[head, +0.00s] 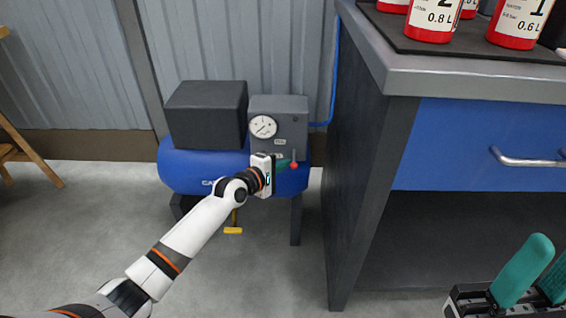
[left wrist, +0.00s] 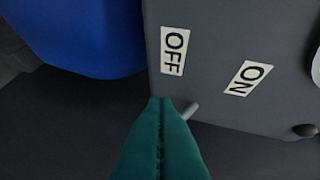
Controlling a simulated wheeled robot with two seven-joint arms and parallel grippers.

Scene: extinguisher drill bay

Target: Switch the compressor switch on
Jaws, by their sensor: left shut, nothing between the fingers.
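The compressor (head: 190,172) stands by the back wall, with a blue tank and a grey switch box (head: 296,107). A small lever with a red knob (head: 294,166) sits low on the box's front. In the left wrist view the OFF label (left wrist: 174,50) and ON label (left wrist: 247,77) show on the box. A short grey stub (left wrist: 191,109), perhaps the lever, shows right beside my fingertips; contact is unclear. My left gripper (head: 284,165) is shut and empty, its green fingers (left wrist: 160,101) at the box. My right gripper (head: 540,268) is open and empty at bottom right.
A round gauge (head: 263,127) is on the box. A dark block (head: 206,114) sits on the tank. A workbench (head: 440,85) with red extinguishers (head: 431,22) stands close on the right. A yellow handle (head: 233,230) hangs below the tank. The floor in front is clear.

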